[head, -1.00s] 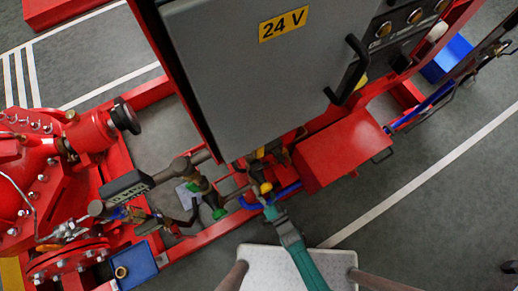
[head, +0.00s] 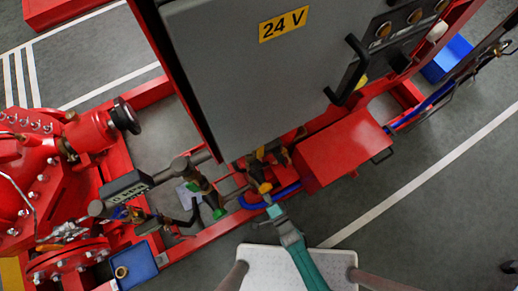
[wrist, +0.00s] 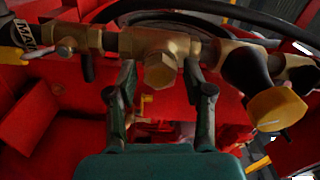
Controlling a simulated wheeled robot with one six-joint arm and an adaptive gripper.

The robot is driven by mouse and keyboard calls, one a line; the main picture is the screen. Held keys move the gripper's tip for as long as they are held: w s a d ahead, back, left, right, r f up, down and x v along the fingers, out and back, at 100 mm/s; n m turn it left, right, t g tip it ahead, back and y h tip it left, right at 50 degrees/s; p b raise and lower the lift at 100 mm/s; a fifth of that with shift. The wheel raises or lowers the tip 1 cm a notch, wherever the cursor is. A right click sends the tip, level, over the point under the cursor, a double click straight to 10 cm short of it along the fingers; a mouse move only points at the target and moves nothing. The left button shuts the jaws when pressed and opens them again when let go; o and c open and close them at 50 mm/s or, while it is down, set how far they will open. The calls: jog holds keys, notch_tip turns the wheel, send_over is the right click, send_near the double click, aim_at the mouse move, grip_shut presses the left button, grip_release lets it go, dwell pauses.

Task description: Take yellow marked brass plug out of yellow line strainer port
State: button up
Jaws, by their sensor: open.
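In the wrist view a brass hex plug (wrist: 160,68) sits in the underside of a brass strainer body (wrist: 150,42) on a horizontal pipe line. I cannot make out a yellow mark on this plug. My gripper (wrist: 160,84) is open, with one dark green finger on each side of the plug and visible gaps between. I see no contact. In the head view my gripper (head: 271,206) is at the pipework beside the red box, and the plug cannot be made out there.
A yellow hex cap (wrist: 277,108) on a dark fitting stands close to the right finger. A dark curved hose or rim (wrist: 225,22) passes behind the line. A grey 24 V cabinet (head: 250,90) overhangs the pipework, with a red box (head: 342,150) to the right.

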jog(key=shift+m, duration=1)
grip_shut()
jog(key=n, duration=2.4)
jog(key=shift+s, duration=0.1)
